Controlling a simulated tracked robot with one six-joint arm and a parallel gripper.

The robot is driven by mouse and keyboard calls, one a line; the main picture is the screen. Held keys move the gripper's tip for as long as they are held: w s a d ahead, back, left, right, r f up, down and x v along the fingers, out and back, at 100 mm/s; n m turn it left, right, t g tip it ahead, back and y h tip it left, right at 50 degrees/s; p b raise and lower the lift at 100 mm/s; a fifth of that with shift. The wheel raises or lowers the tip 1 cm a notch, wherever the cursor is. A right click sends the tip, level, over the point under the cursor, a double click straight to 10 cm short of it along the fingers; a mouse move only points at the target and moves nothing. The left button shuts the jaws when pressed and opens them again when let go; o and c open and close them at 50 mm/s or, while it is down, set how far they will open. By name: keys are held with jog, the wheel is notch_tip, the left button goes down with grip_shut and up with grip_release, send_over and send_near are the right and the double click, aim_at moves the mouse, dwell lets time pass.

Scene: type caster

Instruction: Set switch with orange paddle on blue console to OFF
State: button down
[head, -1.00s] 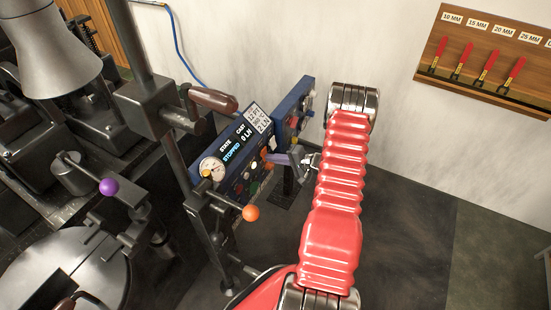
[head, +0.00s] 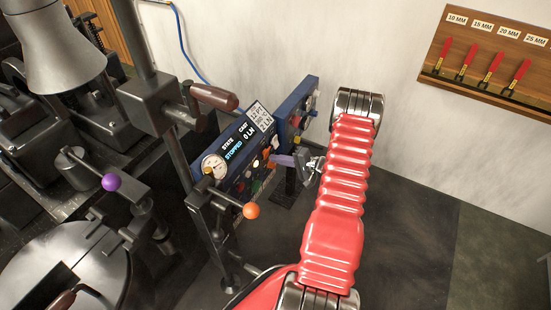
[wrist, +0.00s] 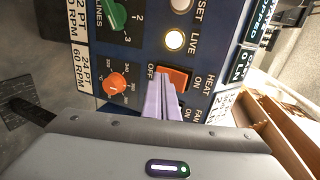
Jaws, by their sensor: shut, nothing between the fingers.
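The blue console (head: 297,100) stands near the middle of the head view and fills much of the wrist view (wrist: 144,45). The switch with the orange paddle (wrist: 174,76) is on its face in the wrist view, labelled HEAT, with OFF on the left and ON on the right. My gripper (wrist: 164,88) is shut and empty, its lavender fingers at the paddle and covering part of it. I cannot tell whether they touch it. My gripper also shows against the console in the head view (head: 279,160). The paddle's tilt is unclear.
An orange-red dial (wrist: 116,86) and a green knob (wrist: 117,14) sit left of the switch in the wrist view. A lit LIVE button (wrist: 174,40) is above it. A lever with an orange ball (head: 251,210) stands in front of the console.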

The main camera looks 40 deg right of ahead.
jog(key=s+d, duration=0.4)
jog(key=s, duration=0.8)
jog(key=shift+f, duration=0.25)
jog(key=shift+d, duration=0.1)
